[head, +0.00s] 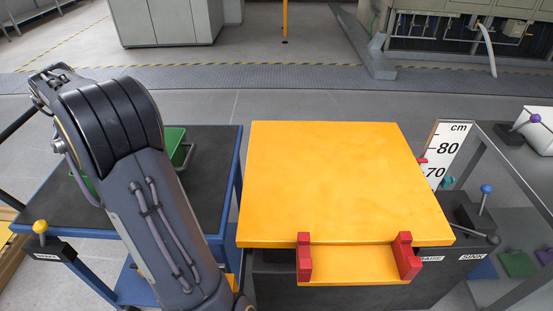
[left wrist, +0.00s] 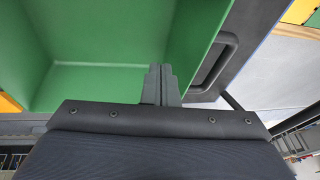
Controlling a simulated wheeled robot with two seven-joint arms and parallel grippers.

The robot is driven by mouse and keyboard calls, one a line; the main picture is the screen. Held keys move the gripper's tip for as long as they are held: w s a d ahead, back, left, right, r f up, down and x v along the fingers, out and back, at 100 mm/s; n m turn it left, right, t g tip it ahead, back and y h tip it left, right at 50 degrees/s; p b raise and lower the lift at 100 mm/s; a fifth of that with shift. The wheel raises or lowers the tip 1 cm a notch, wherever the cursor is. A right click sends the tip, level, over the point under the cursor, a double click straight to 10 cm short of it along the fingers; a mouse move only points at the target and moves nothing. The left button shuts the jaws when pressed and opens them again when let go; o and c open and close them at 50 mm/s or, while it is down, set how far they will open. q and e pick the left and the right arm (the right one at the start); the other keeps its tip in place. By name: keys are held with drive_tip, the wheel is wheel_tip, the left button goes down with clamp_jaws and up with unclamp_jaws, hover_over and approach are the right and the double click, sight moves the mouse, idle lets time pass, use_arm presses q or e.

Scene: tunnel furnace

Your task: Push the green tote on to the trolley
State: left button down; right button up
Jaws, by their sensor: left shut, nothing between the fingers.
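The green tote (head: 173,141) is mostly hidden behind my left arm in the head view. Only parts of it show, over the dark top of the blue-framed trolley (head: 212,170). In the left wrist view the open inside of the tote (left wrist: 100,40) fills the upper left, with a dark grey handle (left wrist: 213,66) at its right side. My left gripper (left wrist: 160,72) is shut and empty, its fingertips at the tote's near right wall. I cannot tell if they touch it. My left gripper is hidden in the head view. My right gripper is not in view.
A yellow platform (head: 325,180) with two red stops (head: 304,257) at its front edge stands right of the trolley. A cm scale (head: 446,152) and control levers (head: 486,193) stand at its right. A yellow-knobbed lever (head: 40,227) is at the trolley's left front.

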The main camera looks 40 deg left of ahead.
use_arm(q)
wheel_tip(320, 180, up, 8)
drive_tip(key=p, duration=0.6)
drive_tip(key=shift+f, duration=0.15)
drive_tip(key=w+d+r+m+t+h+p, duration=0.1)
drive_tip(key=w+d+r+t+h+p, duration=0.15)
drive_tip(key=w+d, duration=0.8)
drive_tip(key=w+d+r+m+t+h+p, duration=0.1)
drive_tip(key=w+d+t+h+p, duration=0.35)
drive_tip(key=d, duration=1.05)
drive_tip(key=s+d+m+g+p, duration=0.1)
drive_tip(key=d+m, duration=0.1)
drive_tip(key=d, duration=1)
drive_tip(key=s+d+m+g+p, duration=0.1)
drive_tip(key=s+d+m+g, duration=0.1)
drive_tip(key=d, duration=1.1)
drive_tip(key=shift+s+f+m, duration=0.3)
drive_tip(key=shift+f, duration=0.15)
